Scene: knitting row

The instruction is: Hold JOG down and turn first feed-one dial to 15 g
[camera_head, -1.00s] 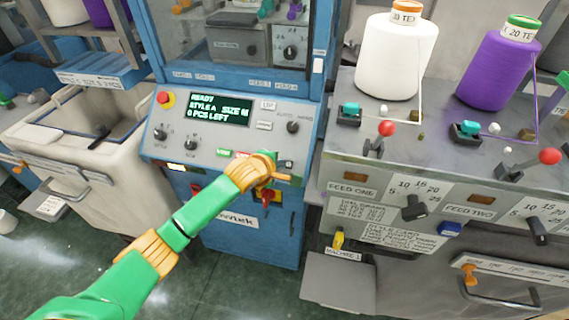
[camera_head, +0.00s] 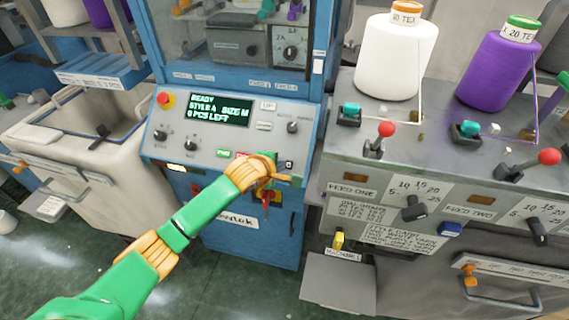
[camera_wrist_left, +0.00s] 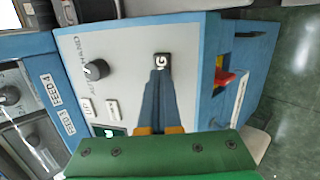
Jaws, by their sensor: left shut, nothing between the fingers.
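My left gripper (camera_head: 280,178) is shut and empty, its tips at the lower right of the blue machine's control panel. In the left wrist view the closed fingertips (camera_wrist_left: 160,76) meet the lower edge of a small black button with white letters, the JOG button (camera_wrist_left: 162,60). The fingers partly cover it, and I cannot tell whether it is pressed. The feed-one dial (camera_head: 413,208) is a dark knob on the grey unit at right, beside the FEED ONE label, with marks from 5 to 25. Its exact setting is too small to read. My right gripper is not in view.
The panel screen (camera_head: 219,109) reads READY, STYLE A, SIZE M, 0 PCS LEFT. A red stop button (camera_head: 164,99) sits at the panel's left. The feed-two dial (camera_head: 538,231), red-knobbed levers and yarn cones are at right. Space before the feed-one dial is clear.

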